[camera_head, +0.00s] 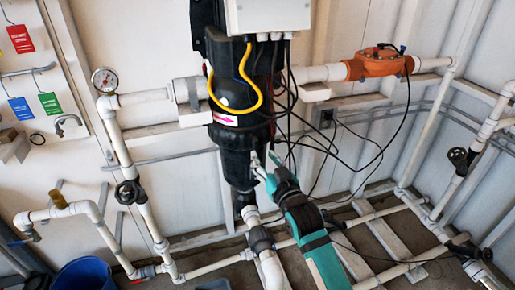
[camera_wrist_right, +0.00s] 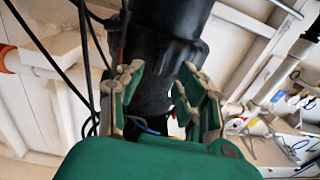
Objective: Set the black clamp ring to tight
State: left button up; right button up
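The black UV reactor body (camera_head: 238,165) stands upright at the middle of the head view. A wider black collar, which looks like the clamp ring (camera_head: 236,137), goes around it below the pink arrow label. In the right wrist view the black ring (camera_wrist_right: 168,52) lies just beyond the fingertips. My right gripper (camera_head: 262,163) is at the right side of the lower reactor body. In the wrist view its fingers (camera_wrist_right: 158,85) are apart, with black housing behind the gap. I cannot tell whether they touch it. My left gripper is not in view.
Black cables (camera_head: 292,110) hang right of the reactor, and a yellow cable (camera_head: 248,85) loops across its front. White pipes (camera_head: 268,262) run below. An orange flow unit (camera_head: 380,63) is at right. A blue bucket (camera_head: 84,275) stands at lower left.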

aim_at(257, 147)
jog(key=x, duration=0.6)
grip_shut()
dwell(0.4)
